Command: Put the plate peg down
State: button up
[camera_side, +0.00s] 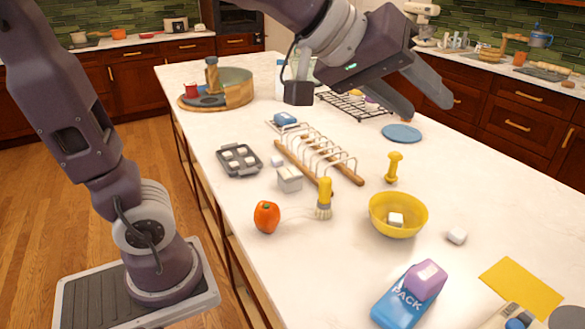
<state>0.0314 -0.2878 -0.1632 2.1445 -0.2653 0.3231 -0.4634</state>
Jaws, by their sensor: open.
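A yellow peg-like piece (393,168) with a wider top stands upright on the white counter, apart from the things around it; it may be the plate peg. It is to the right of a rack (345,172) with wooden rails and pale wire loops. My gripper (426,106) is above the counter, higher in the picture than the yellow piece. Its two dark fingers are spread with nothing visible between them. A round blue disc (402,133) lies flat on the counter just below the fingers in the picture.
A yellow bowl (385,215) holding a white cube stands in front of the yellow piece. A black wire rack (350,104) is behind. The counter right of the piece is clear.

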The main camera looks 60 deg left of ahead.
jog(key=s+a+f+m+g+y, duration=0.1)
jog(key=s+a+f, duration=0.3)
jog(key=s, duration=0.6)
jog(key=s+a+f+m+g+y, duration=0.1)
jog(key=s+a+f+m+g, duration=0.3)
jog(key=s+f, duration=0.4)
jog(key=shift+s+a+f+y, duration=0.2)
jog(key=shift+s+a+y, duration=0.2)
jog(key=shift+s+a, duration=0.55)
